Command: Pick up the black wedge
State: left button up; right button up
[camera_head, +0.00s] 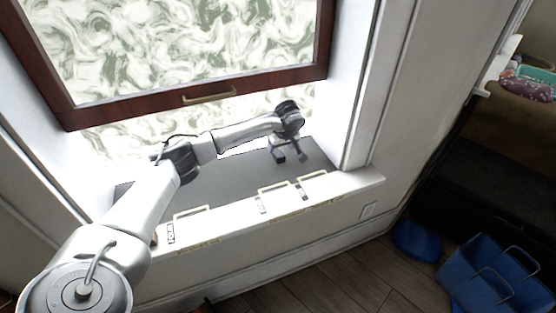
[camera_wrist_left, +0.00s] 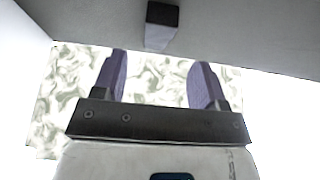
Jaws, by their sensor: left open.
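The black wedge (camera_wrist_left: 162,24) shows in the left wrist view as a small dark block with a paler grey lower face. It rests on a grey surface, just beyond my fingertips and roughly in line with the gap between them. My left gripper (camera_wrist_left: 160,62) is open, with its two purplish fingers apart and nothing between them. In the head view my left gripper (camera_head: 290,156) hangs over the right part of the dark grey sill top (camera_head: 225,178). I cannot pick out the wedge from the dark gripper there. My right gripper is not seen.
A wood-framed window panel (camera_head: 200,97) with a brass handle hangs behind the arm. A white wall edge (camera_head: 362,90) rises right of the sill. Several handles line the sill's front (camera_head: 345,185). Blue bins (camera_head: 497,275) stand on the floor at lower right.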

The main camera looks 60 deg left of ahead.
aim_at(279, 153)
pick_arm(q)
jog(key=b+x, duration=0.3)
jog(key=x, duration=0.2)
jog(key=shift+w+d+f, duration=0.1)
jog(key=shift+d+f, duration=0.05)
jog(key=shift+d, duration=0.05)
jog(key=shift+a+f+b, duration=0.25)
jog(key=shift+f+b, duration=0.1)
jog(key=shift+f, duration=0.05)
jog(key=shift+r, duration=0.1)
jog(key=c, duration=1)
